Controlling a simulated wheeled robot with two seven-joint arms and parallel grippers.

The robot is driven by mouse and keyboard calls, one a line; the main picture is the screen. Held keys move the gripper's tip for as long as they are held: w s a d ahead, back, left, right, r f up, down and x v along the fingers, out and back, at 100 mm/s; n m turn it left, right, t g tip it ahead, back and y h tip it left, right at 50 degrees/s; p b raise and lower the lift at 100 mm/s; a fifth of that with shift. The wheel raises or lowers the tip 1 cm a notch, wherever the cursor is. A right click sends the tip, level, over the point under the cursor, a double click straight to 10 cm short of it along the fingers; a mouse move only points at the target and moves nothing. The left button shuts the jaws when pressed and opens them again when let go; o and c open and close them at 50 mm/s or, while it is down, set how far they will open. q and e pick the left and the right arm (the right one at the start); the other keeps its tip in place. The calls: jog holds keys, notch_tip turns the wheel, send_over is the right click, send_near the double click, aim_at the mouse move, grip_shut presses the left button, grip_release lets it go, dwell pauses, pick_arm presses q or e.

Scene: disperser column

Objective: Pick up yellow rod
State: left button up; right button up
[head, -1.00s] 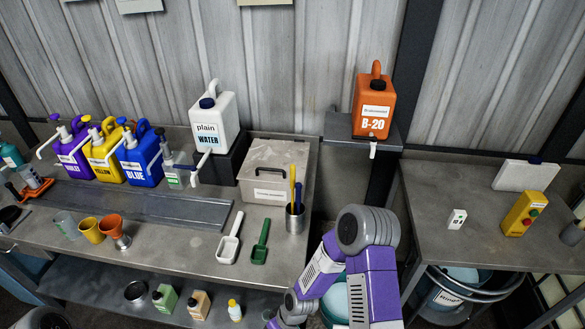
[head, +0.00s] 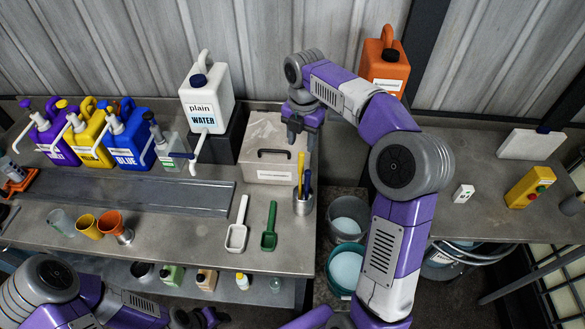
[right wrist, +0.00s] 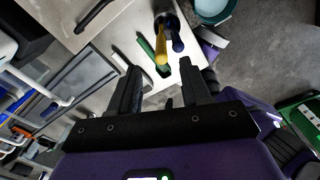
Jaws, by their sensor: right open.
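The yellow rod (head: 300,171) stands in a grey metal cup (head: 303,206) at the bench's right end, beside a dark blue rod (head: 307,184). My right gripper (head: 301,138) is open and empty, fingers down, above and behind the cup. In the right wrist view the yellow rod (right wrist: 161,48) shows beyond and between the two open fingertips (right wrist: 160,70), apart from both. The blue rod (right wrist: 178,46) is just right of it. My left gripper (head: 198,318) is at the bottom edge, partly cut off, its jaws unclear.
A grey box (head: 273,150) with a dark handle stands left of the cup. A white scoop (head: 237,228) and a green scoop (head: 269,232) lie in front. The plain water jug (head: 207,98) is behind left; an orange jug (head: 384,66) is on the right shelf.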

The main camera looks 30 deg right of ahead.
aim_at(301, 153)
jog(key=shift+s+d+r, duration=0.1)
jog(key=shift+s+d, duration=0.05)
jog(key=shift+s, duration=0.05)
jog(key=shift+f, duration=0.4)
notch_tip(301, 153, down, 6)
jog(key=shift+w+f+b, duration=0.1)
jog(key=shift+f+b, duration=0.05)
jog(key=shift+b, duration=0.3)
jog(key=shift+a, duration=0.2)
grip_shut()
